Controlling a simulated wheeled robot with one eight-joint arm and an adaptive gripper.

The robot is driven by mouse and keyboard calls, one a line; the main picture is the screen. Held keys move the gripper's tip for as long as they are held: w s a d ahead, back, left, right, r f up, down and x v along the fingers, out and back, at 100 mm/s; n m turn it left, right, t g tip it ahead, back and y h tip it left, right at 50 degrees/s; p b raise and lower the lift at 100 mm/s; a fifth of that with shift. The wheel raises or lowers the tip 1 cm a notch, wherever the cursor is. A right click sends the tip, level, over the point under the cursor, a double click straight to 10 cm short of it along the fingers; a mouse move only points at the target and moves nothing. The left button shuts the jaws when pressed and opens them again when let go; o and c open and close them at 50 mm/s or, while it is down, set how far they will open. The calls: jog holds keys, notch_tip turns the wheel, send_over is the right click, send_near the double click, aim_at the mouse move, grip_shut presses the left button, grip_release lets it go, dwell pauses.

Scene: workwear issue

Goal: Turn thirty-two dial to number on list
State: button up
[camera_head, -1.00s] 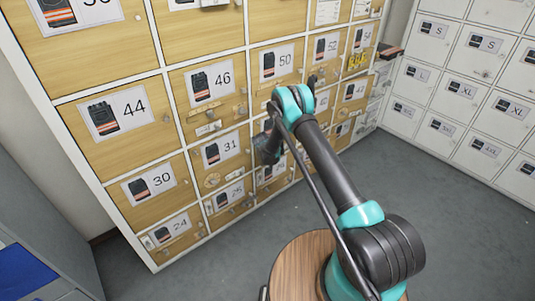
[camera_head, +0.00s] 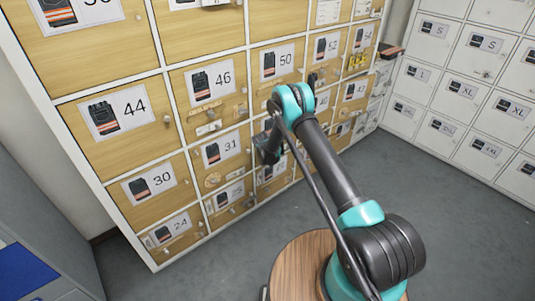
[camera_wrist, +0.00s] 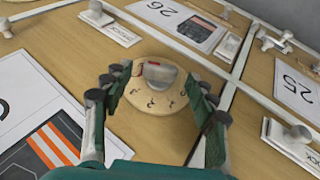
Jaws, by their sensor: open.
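A round pale wooden dial (camera_wrist: 150,111) with dark marks around its rim fills the middle of the wrist view. Its grey knob (camera_wrist: 160,73) has a reddish mark. My gripper (camera_wrist: 160,88) is open, with one finger on each side of the dial and knob. I cannot tell whether the fingers touch it. A label (camera_wrist: 40,125) beside the dial is cut off, so its number cannot be read. In the head view my gripper (camera_head: 268,146) is at the lower cabinet doors, and my arm hides the doors there. No list can be read in either view.
Wooden cabinet doors carry numbered labels, such as 31 (camera_head: 220,150) and 46 (camera_head: 211,85). Labels 26 (camera_wrist: 180,25) and 25 (camera_wrist: 297,90) and a white latch plate (camera_wrist: 290,138) lie near the dial. White lockers (camera_head: 470,90) stand at right. The grey floor (camera_head: 450,220) is clear.

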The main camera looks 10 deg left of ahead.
jog(key=v, duration=1.1)
jog(key=shift+r, duration=0.15)
jog(key=shift+s, duration=0.1)
jog(key=s+d+r+m+g, duration=0.1)
jog(key=s+d+r+m, duration=0.2)
jog(key=s+d+r, duration=0.65)
jog(key=s+d+r+m+g, duration=0.15)
jog(key=s+d+r, duration=0.45)
jog(key=d+r, duration=0.6)
jog(key=s+d+r+m, duration=0.1)
jog(key=s+d, duration=0.3)
jog(key=s, duration=1)
jog(key=s+d+r+m, duration=0.1)
jog(key=s+d+m, duration=0.3)
jog(key=s, duration=1.1)
jog(key=shift+d+r+m+g+y, duration=0.3)
jog(key=shift+d+m+g, duration=0.05)
jog(key=shift+d, duration=0.45)
jog(key=shift+w, duration=0.1)
